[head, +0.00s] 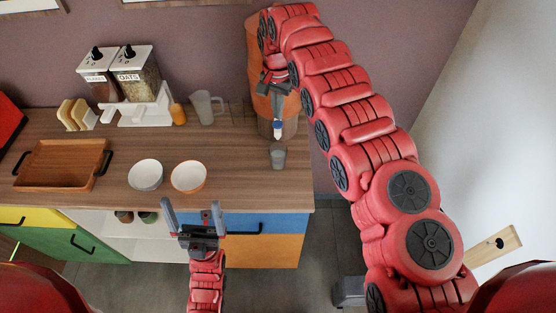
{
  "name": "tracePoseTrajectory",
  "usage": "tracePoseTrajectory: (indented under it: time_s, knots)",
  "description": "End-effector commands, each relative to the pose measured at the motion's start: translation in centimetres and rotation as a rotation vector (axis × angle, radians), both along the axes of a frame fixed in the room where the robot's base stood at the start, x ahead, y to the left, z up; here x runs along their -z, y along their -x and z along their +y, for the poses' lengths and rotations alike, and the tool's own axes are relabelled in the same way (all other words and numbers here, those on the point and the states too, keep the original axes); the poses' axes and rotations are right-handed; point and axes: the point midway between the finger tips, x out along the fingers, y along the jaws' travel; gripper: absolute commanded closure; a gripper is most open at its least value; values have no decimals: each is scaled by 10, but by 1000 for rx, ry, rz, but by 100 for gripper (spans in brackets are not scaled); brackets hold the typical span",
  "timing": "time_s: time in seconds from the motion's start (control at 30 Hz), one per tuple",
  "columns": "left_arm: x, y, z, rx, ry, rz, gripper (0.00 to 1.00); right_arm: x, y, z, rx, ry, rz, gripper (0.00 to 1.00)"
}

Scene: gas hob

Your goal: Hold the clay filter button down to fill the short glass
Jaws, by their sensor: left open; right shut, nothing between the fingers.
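The clay filter (259,70) is a tall orange-brown vessel at the back right end of the counter, partly hidden by my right arm. The short glass (278,156) stands upright on the counter in front of it, just below my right gripper in the picture. My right gripper (278,126) is shut with nothing between its fingers, at the filter's front over a small blue and white part (278,132). Whether the fingers touch the button cannot be told. My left gripper (193,212) is open and empty, in front of the counter's front edge.
Two bowls, one white (146,176) and one orange-rimmed (188,177), stand near the counter's front. A wooden tray (62,166) is at left. Cereal dispensers (133,78), bread slices (76,115) and a clear jug (206,107) stand along the back. The counter ends right of the glass.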

Motion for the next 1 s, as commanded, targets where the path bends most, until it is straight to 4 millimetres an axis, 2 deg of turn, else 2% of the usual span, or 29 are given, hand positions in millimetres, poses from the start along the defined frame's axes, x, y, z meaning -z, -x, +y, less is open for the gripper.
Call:
tracePoseTrajectory:
  time_s: [0.27,0.57,0.73,1.0]
  knots:
    - [-1,0,0,0,0,0,0,-1,0,0,0,0,0,100]
    - [-8,0,0,0,0,0,0,-29,0,0,2,-1,-1,100]
    - [-21,0,0,0,0,0,0,-48,0,0,1,0,1,100]
    - [-21,0,0,0,0,0,0,-49,0,0,1,0,0,100]
